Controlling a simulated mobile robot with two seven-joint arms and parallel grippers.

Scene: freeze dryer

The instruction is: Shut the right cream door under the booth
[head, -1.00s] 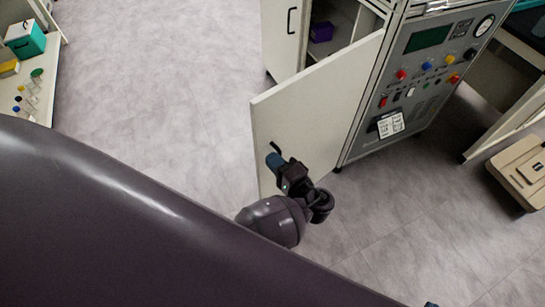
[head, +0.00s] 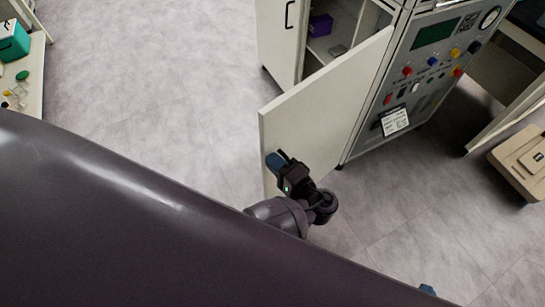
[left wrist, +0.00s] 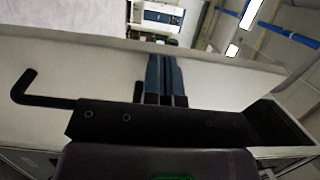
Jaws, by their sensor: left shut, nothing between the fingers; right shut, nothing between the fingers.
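The right cream door (head: 325,110) under the booth stands open, swung out from beside the grey control panel. Its outer face is towards me. My left gripper (head: 274,162) is shut and empty, with its blue fingertips at this face near the free edge. In the left wrist view the shut blue fingers (left wrist: 166,78) point along or onto the pale door surface (left wrist: 90,70); I cannot tell if they touch it. A black bent bar (left wrist: 25,88) shows beside them, perhaps the door's handle. My right gripper (head: 428,289) shows only as a blue tip at the bottom edge.
A beige case (head: 522,160) lies at the right. A shelf with small items (head: 22,85) stands at far left. The floor between is clear.

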